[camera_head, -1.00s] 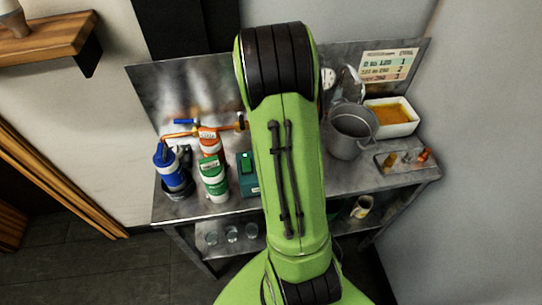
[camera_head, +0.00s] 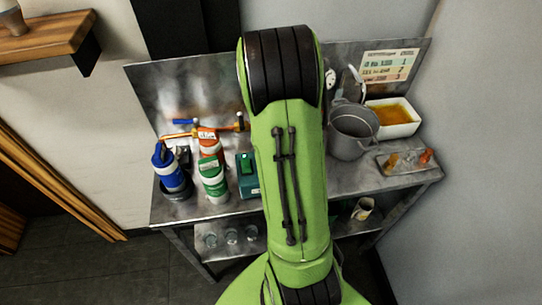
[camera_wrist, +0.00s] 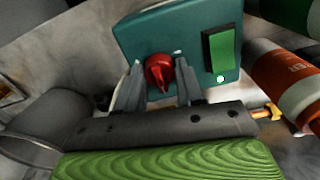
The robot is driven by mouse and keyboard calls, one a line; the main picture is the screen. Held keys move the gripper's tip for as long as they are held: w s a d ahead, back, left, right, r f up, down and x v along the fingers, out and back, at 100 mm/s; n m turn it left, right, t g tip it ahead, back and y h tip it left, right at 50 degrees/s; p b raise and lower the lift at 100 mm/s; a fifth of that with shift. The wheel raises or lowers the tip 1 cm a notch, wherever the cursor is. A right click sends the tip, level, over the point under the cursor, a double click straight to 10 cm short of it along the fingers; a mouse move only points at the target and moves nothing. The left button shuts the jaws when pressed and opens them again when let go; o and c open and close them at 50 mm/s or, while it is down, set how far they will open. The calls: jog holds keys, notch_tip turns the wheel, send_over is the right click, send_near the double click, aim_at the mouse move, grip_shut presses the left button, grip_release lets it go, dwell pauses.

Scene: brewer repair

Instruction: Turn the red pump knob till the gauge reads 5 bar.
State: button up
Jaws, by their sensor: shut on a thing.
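In the wrist view, the red pump knob (camera_wrist: 159,72) sits on the face of a teal box (camera_wrist: 190,40). My gripper (camera_wrist: 160,86) is at the knob with one finger on each side, shut on it. A green rectangular panel (camera_wrist: 220,50) and a small white light are on the same face, right of the knob. In the head view the teal box (camera_head: 247,176) stands on the metal bench, partly hidden by my arm. A round white gauge (camera_head: 330,78) shows at the back panel beside my arm; its reading is too small to tell.
Green-and-white (camera_head: 213,181), orange-and-white (camera_head: 210,146) and blue (camera_head: 168,170) bottles stand left of the box. A grey bucket (camera_head: 352,132), a white tub of amber liquid (camera_head: 394,118) and a small tray (camera_head: 406,163) stand to the right. Copper piping runs behind the bottles.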

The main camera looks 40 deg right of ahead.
jog(key=m, duration=1)
jog(key=shift+r, duration=0.1)
jog(key=shift+m, duration=0.4)
jog(key=o, duration=1)
jog(key=shift+o, duration=0.2)
notch_tip(320, 180, up, 16)
jog(key=p, duration=0.2)
jog(key=shift+p, duration=0.4)
jog(key=shift+f, duration=0.2)
